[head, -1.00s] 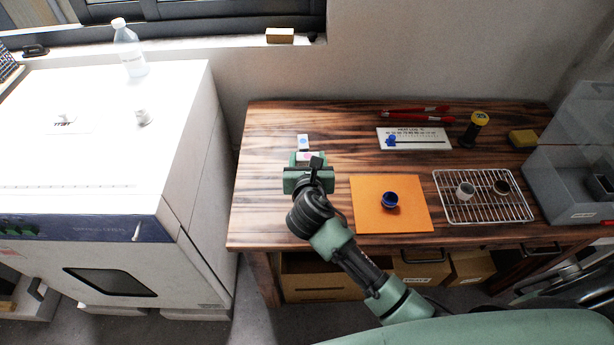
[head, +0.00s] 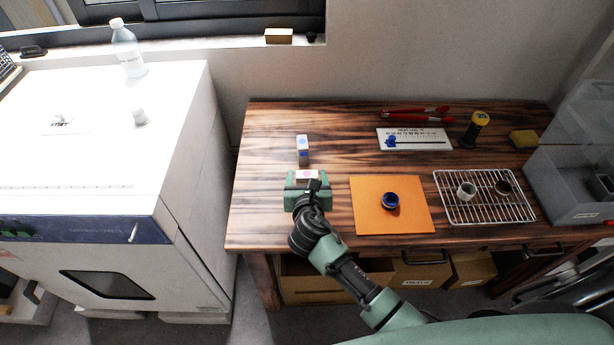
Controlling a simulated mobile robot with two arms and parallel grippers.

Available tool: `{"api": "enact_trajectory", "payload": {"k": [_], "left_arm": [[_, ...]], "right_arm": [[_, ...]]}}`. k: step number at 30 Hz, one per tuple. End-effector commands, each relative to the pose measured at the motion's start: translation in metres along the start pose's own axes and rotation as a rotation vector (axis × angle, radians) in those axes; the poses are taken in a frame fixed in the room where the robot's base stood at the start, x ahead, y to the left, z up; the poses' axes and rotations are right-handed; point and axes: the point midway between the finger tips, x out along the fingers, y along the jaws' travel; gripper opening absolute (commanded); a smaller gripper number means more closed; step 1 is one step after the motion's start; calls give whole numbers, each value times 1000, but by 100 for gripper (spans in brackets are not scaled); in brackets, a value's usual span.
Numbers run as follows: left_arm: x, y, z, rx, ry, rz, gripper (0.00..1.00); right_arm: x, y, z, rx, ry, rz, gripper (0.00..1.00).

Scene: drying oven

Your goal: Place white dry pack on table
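A small white pack with a pinkish mark on top (head: 306,175) is between the fingers of my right gripper (head: 307,179), which appears shut on it. The gripper is over the left part of the wooden table (head: 270,205); I cannot tell whether the pack touches the tabletop. A second small white pack with a blue mark (head: 303,145) stands on the table just behind, apart from the gripper. My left gripper is not in view.
Right of the gripper, an orange mat (head: 365,215) holds a blue cup (head: 390,201). Farther right are a wire rack (head: 478,214) with two small cups and a grey bin (head: 560,192). A white oven (head: 180,120) stands left. The table's left front is clear.

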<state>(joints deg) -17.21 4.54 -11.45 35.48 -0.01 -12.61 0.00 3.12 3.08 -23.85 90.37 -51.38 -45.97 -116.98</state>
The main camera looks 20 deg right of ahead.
Motion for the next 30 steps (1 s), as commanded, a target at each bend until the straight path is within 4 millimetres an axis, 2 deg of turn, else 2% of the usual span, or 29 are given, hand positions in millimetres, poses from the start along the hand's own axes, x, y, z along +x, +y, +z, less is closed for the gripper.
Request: {"api": "enact_trajectory", "payload": {"k": [10, 13, 17, 24, 30], "left_arm": [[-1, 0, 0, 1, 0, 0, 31], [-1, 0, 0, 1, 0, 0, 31], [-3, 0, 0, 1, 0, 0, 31], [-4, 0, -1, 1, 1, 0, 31], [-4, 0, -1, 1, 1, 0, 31]], "right_arm": [[-1, 0, 2, 0, -1, 0, 76], [-7, 0, 2, -1, 0, 1, 76], [-28, 0, 3, 0, -1, 2, 76], [-81, 0, 2, 0, 1, 2, 76], [-111, 0, 2, -1, 0, 0, 76]]}}
